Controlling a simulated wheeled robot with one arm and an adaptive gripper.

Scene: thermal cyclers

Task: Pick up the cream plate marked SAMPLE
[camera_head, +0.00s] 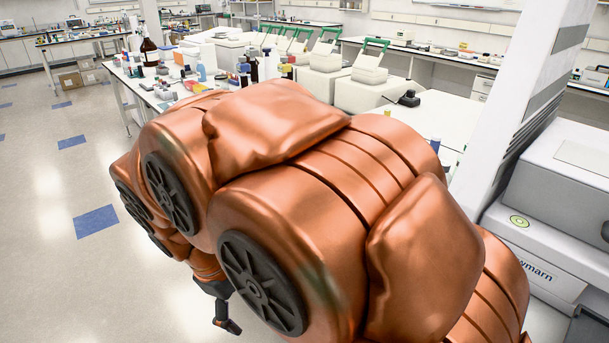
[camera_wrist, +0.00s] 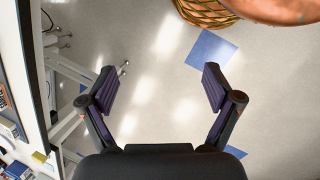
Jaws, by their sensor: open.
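I cannot make out the cream plate marked SAMPLE in either view. My copper-coloured arm fills the middle of the head view and hides much of the near bench. My gripper (camera_wrist: 158,78) is open and empty in the wrist view, with its two dark fingers spread apart above the bare floor. Part of my gripper also shows low in the head view (camera_head: 226,318), below the arm and off to the side of the benches.
A bench (camera_head: 428,116) carries several white thermal cyclers (camera_head: 368,92) with green handles, plus bottles (camera_head: 149,52). A grey-white machine (camera_head: 560,185) and a pillar (camera_head: 525,85) stand at right. A bench edge (camera_wrist: 35,70) runs along the wrist view's left. The floor (camera_head: 60,270) at left is clear.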

